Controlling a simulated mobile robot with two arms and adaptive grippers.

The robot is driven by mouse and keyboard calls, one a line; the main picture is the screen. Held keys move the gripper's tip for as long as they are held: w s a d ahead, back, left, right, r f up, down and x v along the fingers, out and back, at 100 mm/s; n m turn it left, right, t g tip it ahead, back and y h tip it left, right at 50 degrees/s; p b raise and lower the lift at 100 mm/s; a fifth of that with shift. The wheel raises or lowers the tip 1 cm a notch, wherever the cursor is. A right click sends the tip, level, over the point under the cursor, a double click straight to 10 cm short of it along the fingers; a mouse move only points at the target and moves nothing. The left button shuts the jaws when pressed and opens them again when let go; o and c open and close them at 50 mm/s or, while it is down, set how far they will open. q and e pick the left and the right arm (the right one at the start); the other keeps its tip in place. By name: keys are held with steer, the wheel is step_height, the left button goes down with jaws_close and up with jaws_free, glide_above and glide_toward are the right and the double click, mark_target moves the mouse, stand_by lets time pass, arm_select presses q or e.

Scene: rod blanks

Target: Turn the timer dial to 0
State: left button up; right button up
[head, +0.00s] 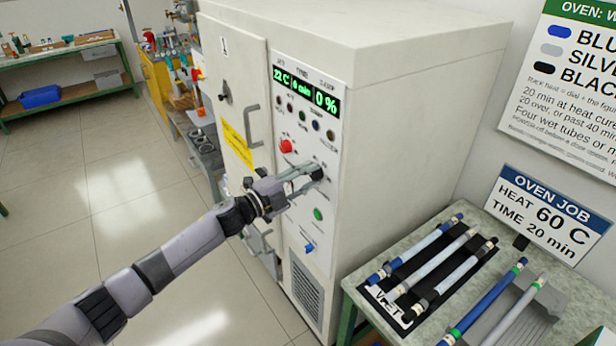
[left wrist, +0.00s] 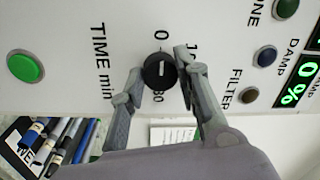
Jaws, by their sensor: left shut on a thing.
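The timer dial (head: 317,174) is a small black knob on the oven's front panel. In the left wrist view the dial (left wrist: 160,71) has a short white mark and stands beside the words "TIME min", with a printed 0 just above it. I cannot tell exactly which figure the mark points at. My left gripper (head: 308,178) is shut on the dial, one finger on either side of it, as the left wrist view (left wrist: 158,88) shows. The middle panel display (head: 301,90) reads 0 min. My right gripper is not in view.
A red knob (head: 286,146) sits above the dial and a green button (head: 318,213) below it. A blue switch (head: 309,248) is lower. A bench (head: 570,328) with several rods stands at right, under an oven job sign (head: 548,215) reading 60 C, 20 min.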

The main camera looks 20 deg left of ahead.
arm_select(q)
steer(key=o, duration=1.2)
steer(key=shift+c, duration=0.2)
steer(key=shift+s+a+f, duration=0.1)
steer(key=shift+s+a, duration=0.25)
steer(key=shift+s, duration=0.05)
steer(key=v, duration=1.1)
